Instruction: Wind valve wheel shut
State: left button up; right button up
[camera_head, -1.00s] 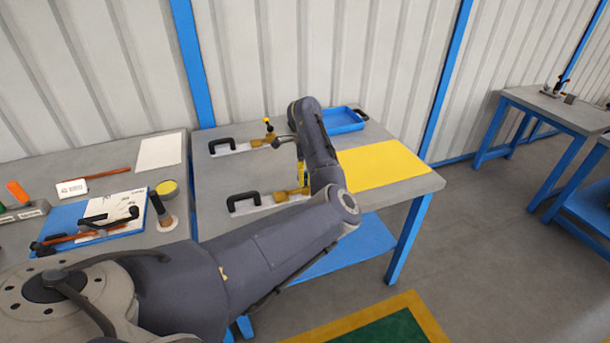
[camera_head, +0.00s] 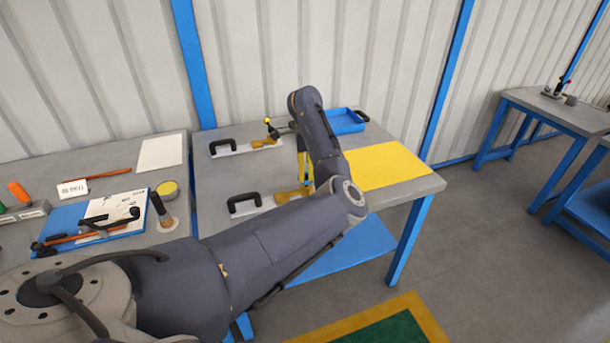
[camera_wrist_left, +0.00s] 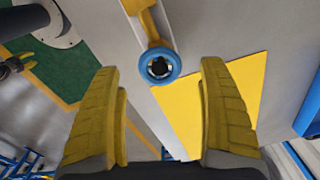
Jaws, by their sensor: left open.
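In the left wrist view, a small blue ring-shaped wheel (camera_wrist_left: 160,66) with a dark centre sits at the end of a yellow-brown body (camera_wrist_left: 146,22). My left gripper (camera_wrist_left: 160,68) is open, its two yellow fingers apart on either side of the wheel in that view. In the head view, my left gripper (camera_head: 303,164) hangs over the table beside a brass-coloured piece (camera_head: 292,193) on a pale plate with a black handle (camera_head: 243,203). My arm partly hides this area.
A second plate with a black handle (camera_head: 221,146) and brass piece lies farther back. A yellow sheet (camera_head: 390,165) covers the table's right side; a blue tray (camera_head: 345,121) stands behind.

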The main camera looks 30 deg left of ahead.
aim_at(305, 177)
pick_arm(q)
notch_tip(305, 177, up, 8)
jog(key=shift+r, duration=0.25)
dwell(0.5)
